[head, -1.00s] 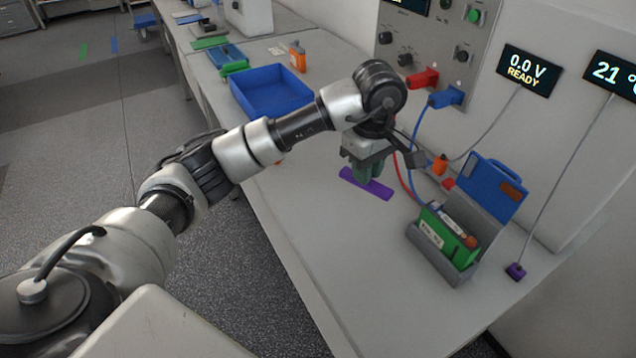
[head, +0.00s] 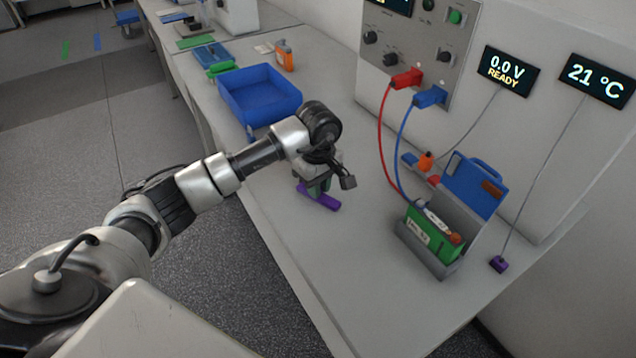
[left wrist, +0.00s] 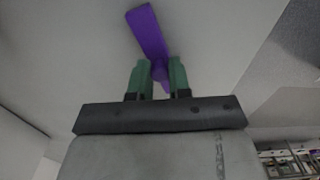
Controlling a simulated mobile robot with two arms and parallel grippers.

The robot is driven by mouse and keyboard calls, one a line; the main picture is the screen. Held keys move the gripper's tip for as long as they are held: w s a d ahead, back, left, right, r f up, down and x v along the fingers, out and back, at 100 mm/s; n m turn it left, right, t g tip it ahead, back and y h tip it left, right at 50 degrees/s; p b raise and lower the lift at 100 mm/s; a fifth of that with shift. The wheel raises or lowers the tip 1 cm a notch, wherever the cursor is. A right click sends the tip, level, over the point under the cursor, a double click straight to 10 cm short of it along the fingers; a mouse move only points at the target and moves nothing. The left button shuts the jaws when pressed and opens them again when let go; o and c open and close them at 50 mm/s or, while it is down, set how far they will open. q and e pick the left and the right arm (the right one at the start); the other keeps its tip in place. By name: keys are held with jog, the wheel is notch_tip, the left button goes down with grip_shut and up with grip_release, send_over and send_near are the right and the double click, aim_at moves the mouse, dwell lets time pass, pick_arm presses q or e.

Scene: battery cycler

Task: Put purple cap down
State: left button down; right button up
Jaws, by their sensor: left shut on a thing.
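The purple cap (head: 321,200) is a long flat purple bar low over the front part of the white bench. My left gripper (head: 318,188) is shut on it, with green fingertips on the cap's narrow stem. In the left wrist view the purple cap (left wrist: 150,35) sticks out beyond the fingers of the left gripper (left wrist: 158,80), with the pale bench surface behind it. I cannot tell whether the cap touches the bench. My right gripper is not in view.
A blue tray (head: 260,97) stands on the bench behind the arm. Red and blue plugs hang cables from the panel.

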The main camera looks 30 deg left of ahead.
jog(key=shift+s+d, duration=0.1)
pick_arm(q)
jog(key=shift+f, duration=0.2)
jog(key=c, duration=1.1)
grip_release()
jog(key=shift+o, duration=0.2)
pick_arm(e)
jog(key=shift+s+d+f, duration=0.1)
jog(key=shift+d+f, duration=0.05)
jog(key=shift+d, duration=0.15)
pick_arm(q)
jog(key=shift+r, duration=0.15)
jog(key=shift+r, duration=0.25)
notch_tip(320, 180, up, 12)
jog(key=b, duration=0.2)
jog(key=shift+f, duration=0.15)
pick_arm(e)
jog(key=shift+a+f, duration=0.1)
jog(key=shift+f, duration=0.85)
